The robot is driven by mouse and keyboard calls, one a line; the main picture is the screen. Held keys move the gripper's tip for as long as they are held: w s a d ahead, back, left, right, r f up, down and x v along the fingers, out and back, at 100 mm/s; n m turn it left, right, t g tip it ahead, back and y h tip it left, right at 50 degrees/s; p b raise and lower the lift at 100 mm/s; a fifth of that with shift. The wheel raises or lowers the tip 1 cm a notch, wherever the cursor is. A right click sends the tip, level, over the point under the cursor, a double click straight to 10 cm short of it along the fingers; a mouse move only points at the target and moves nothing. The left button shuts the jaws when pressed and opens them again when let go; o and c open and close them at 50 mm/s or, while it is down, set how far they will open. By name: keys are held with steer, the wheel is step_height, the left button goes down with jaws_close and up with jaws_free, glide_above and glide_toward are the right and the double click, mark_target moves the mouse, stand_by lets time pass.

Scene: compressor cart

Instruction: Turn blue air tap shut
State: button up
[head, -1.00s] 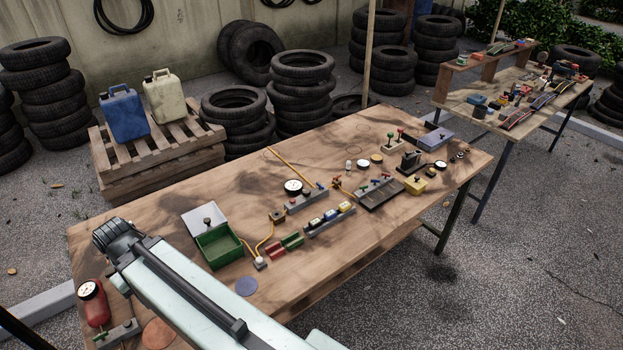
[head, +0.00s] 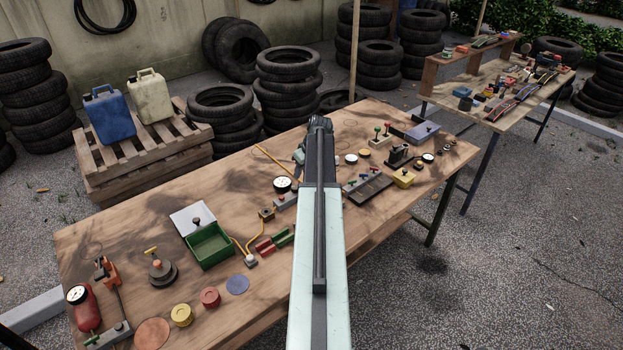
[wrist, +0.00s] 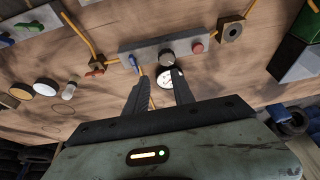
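In the wrist view, a small blue tap (wrist: 133,62) stands at the left part of a grey manifold block (wrist: 150,48). A black knob (wrist: 167,59) and a red knob (wrist: 198,48) are also on the block, with a round white gauge (wrist: 170,79) beside it. My gripper (wrist: 161,80) is open and empty. Its left fingertip lies just below and right of the blue tap in the picture; I cannot tell whether they touch. In the head view my arm hides the blue tap, while the gauge (head: 282,184) and one end of the block (head: 284,201) show.
A red tap (wrist: 95,72) on a small block sits left of the manifold in the wrist view, with yellow hose (wrist: 84,38) nearby.

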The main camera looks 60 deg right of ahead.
steer(key=s+d, duration=0.4)
steer(key=b+x, duration=0.7)
steer(key=x, duration=0.1)
steer(key=shift+w+d+r, duration=0.1)
steer(key=shift+w+d, duration=0.1)
steer(key=shift+w, duration=0.15)
steer(key=shift+r, duration=0.15)
